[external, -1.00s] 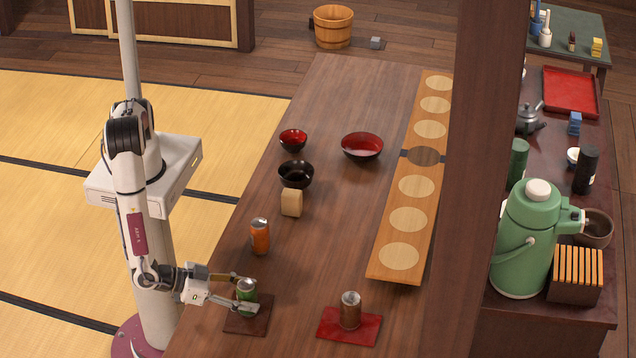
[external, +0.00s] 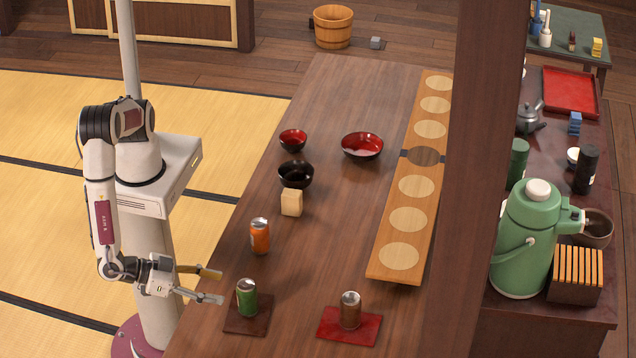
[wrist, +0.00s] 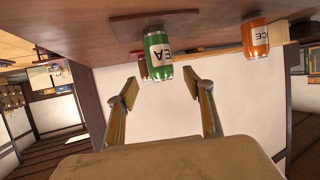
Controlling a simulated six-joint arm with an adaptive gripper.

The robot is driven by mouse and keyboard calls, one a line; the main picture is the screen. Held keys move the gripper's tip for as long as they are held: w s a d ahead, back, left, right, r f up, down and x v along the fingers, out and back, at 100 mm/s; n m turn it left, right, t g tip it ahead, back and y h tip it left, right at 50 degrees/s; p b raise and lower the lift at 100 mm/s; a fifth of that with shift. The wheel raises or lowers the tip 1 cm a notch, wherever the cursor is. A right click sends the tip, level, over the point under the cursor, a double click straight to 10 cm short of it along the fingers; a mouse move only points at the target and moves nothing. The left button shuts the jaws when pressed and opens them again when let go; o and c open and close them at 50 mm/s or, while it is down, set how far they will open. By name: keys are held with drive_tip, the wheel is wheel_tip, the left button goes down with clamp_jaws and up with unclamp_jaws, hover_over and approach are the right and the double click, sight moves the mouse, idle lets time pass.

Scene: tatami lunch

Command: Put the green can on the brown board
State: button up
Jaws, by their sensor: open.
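The green can (external: 247,298) stands upright on the brown board (external: 240,325) near the front left edge of the table. In the wrist view the can (wrist: 158,58) appears upside down, and the board (wrist: 135,24) shows at its base. My gripper (external: 215,286) is open and empty, to the left of the can and apart from it. In the wrist view its fingertips (wrist: 160,85) are spread with a clear gap between them and the can beyond.
An orange can (external: 260,237) stands behind the green can. A brown can (external: 350,310) is on a red board (external: 338,332) to the right. A beige block (external: 292,203) and several bowls are farther back. A long wooden board (external: 378,273) lies along the right side.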

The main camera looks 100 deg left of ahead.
drive_tip(key=shift+v, duration=1.45)
drive_tip(key=shift+w, duration=0.1)
drive_tip(key=w+d+r+g+h, duration=0.15)
drive_tip(key=w+r+h, duration=0.45)
drive_tip(key=w+r, duration=0.6)
drive_tip(key=a+r+m+g+h, duration=0.1)
drive_tip(key=a+r+h, duration=0.1)
drive_tip(key=a+r, duration=0.35)
drive_tip(key=a+r+m+h, duration=0.2)
drive_tip(key=r, duration=0.6)
drive_tip(key=s+a+g+y, duration=0.2)
drive_tip(key=s+a, duration=0.9)
drive_tip(key=a, duration=0.4)
drive_tip(key=s+a+m+g+y, duration=0.1)
drive_tip(key=s+a+g+y, duration=0.1)
drive_tip(key=s+a, duration=1)
drive_tip(key=a+y, duration=0.1)
drive_tip(key=a, duration=0.3)
drive_tip(key=shift+s+f, duration=0.25)
drive_tip(key=shift+f, duration=0.15)
